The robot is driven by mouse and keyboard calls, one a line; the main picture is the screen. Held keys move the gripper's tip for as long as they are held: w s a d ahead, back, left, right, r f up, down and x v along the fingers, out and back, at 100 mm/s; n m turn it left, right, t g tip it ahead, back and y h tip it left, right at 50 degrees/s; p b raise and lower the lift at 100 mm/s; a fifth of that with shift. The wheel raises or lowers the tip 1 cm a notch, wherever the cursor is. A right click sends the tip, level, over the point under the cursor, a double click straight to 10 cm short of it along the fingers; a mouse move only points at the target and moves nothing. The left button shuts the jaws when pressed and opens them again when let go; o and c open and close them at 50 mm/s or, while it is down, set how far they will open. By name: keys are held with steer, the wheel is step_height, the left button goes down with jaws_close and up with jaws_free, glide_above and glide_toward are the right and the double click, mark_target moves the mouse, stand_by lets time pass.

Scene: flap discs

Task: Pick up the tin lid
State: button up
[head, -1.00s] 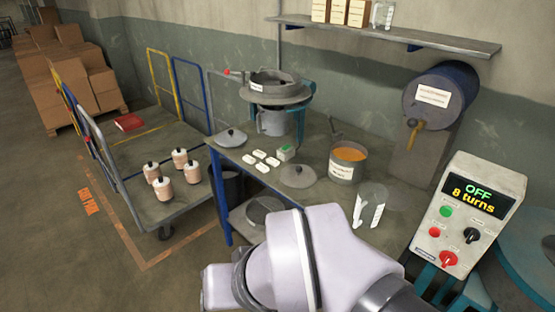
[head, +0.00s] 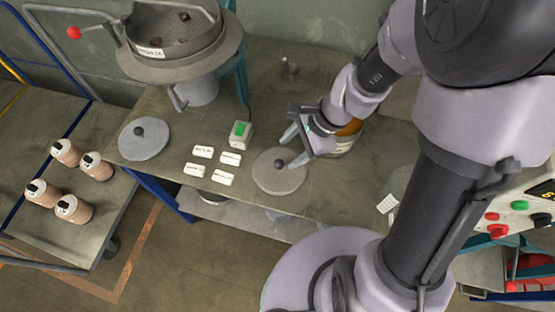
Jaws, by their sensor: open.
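A round grey lid (head: 270,181) with a dark knob lies flat on the table beside the tin. A second, similar grey lid (head: 144,149) with a dark knob lies further left, below the sieve. The tin (head: 343,147) holding orange material is mostly hidden behind my gripper. My gripper (head: 289,150) is open and empty. Its two fingers point left, with the tips close to the knob of the lid beside the tin. I cannot tell whether a finger touches the knob.
A green-topped box (head: 240,133) and several small white blocks (head: 203,152) lie left of the nearer lid. A large sieve (head: 172,40) stands at the back left. A trolley (head: 75,245) with several bottles stands left. The control box (head: 520,210) is at right.

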mark_target(281, 162)
steer(key=shift+a+f, duration=0.15)
steer(key=shift+f, duration=0.35)
steer(key=b+x, duration=0.1)
steer(key=x, duration=0.1)
steer(key=s+b+x, duration=0.1)
steer(key=b+x, duration=0.1)
steer(key=shift+a+f, duration=0.15)
steer(key=shift+f, duration=0.1)
steer(key=shift+w+a+f, duration=0.1)
steer(key=shift+a+f, duration=0.1)
steer(key=shift+f, duration=0.05)
steer(key=shift+r, duration=0.15)
jaws_close()
